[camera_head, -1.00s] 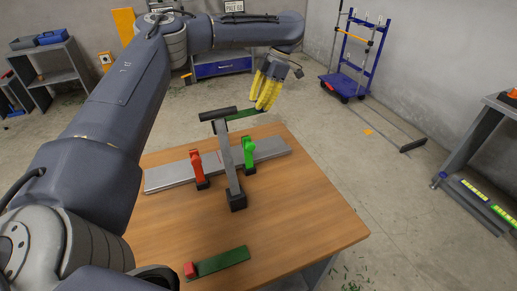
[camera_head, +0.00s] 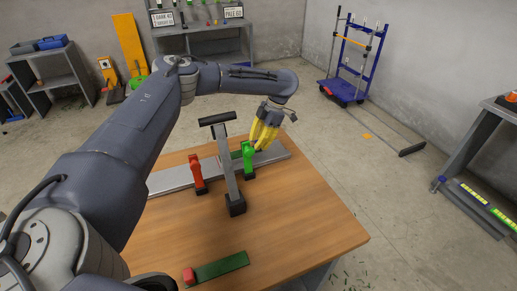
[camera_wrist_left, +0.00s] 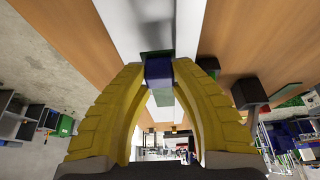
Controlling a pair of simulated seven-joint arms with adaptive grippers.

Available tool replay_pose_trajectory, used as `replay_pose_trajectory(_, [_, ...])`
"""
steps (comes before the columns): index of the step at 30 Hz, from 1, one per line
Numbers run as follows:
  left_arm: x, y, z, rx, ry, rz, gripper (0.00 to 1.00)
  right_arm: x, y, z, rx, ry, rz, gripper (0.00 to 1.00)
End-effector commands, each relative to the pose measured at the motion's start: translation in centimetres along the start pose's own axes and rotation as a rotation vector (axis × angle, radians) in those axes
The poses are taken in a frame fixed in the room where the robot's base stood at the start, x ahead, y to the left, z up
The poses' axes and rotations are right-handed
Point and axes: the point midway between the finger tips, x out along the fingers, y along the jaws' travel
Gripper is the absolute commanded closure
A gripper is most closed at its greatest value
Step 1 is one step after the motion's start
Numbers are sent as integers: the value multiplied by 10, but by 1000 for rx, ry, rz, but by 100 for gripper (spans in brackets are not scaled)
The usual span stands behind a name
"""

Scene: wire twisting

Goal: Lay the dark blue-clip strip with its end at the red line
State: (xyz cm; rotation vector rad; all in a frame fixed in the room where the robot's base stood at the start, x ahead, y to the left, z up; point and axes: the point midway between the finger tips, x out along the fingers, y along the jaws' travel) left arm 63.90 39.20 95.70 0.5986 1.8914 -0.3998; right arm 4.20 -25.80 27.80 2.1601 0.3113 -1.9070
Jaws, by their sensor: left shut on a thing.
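My left gripper (camera_head: 258,147) has yellow fingers and is low behind the green clamp (camera_head: 248,160). In the left wrist view its fingertips are shut on the blue clip (camera_wrist_left: 158,70) of the strip. The strip's dark green body (camera_wrist_left: 157,56) runs from the clip over the grey plate (camera_head: 170,181). In the head view, a bit of dark green (camera_head: 236,155) shows between the post and the green clamp. I cannot tell whether the strip touches the plate. The red line cannot be made out. My right gripper is not in view.
A red clamp (camera_head: 197,174) and a grey T-topped post (camera_head: 231,173) stand at the plate. Another green strip (camera_head: 222,265) with a red clip (camera_head: 189,275) lies near the front of the wooden table (camera_head: 295,215). The table's right side is clear.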

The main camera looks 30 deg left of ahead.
Motion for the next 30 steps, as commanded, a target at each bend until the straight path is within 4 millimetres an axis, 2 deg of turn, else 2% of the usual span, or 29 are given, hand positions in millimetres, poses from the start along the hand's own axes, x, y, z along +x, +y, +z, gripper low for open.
replay_pose_trajectory(3, [16, 0, 6, -1, 4, 0, 98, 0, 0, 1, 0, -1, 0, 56])
replay_pose_trajectory(7, [26, 0, 10, -1, 2, -1, 98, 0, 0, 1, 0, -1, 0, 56])
replay_pose_trajectory(20, [30, 0, 12, 0, 1, -1, 98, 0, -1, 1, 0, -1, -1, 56])
replay_pose_trajectory(21, [30, 0, 12, 0, 1, 0, 71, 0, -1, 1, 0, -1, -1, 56])
replay_pose_trajectory(26, [30, 0, 12, 0, 1, 0, 52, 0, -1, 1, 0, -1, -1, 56])
replay_pose_trajectory(30, [30, 0, 12, -1, 1, 0, 52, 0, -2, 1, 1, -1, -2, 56])
